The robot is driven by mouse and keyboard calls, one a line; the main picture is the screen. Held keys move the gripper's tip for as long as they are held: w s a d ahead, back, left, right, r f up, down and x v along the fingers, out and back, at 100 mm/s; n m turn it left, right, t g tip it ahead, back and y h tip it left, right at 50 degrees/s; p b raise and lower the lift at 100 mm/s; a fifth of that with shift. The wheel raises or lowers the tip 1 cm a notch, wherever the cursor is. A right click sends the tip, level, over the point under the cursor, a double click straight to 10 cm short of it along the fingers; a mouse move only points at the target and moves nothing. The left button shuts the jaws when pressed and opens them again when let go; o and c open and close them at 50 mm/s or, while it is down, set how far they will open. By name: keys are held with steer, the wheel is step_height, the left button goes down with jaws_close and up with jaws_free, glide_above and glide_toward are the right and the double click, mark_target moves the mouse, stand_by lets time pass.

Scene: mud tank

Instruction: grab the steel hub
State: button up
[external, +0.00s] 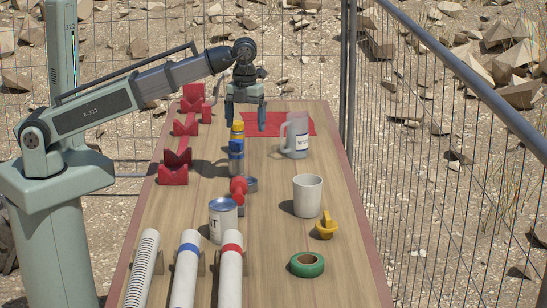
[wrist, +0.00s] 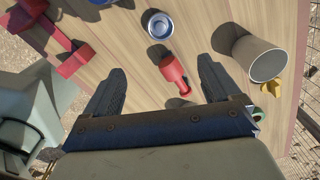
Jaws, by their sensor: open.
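In the wrist view the hub (wrist: 158,25) looks like a bluish metal ring with a bright centre, near the top edge. My gripper (external: 245,120) points down, raised above the table, with its fingers apart and nothing between them. In the wrist view my gripper (wrist: 161,68) has the red piece (wrist: 174,72) showing between its fingers, below it on the table. The hub lies beyond the fingertips.
A blue bottle with a yellow top (external: 237,150) stands behind the hub. A paint can (external: 222,220) is in front, a white cup (external: 307,196) to the right. Red racks (external: 174,168) line the left edge. A labelled mug (external: 296,137) stands farther back.

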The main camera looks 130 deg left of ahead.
glide_above(248, 181)
steer(key=f, duration=1.3)
steer(key=shift+d+f, duration=0.2)
steer(key=shift+f, duration=0.1)
steer(key=shift+a+f, duration=0.2)
steer(key=shift+f, duration=2.3)
steer(key=c, duration=1.4)
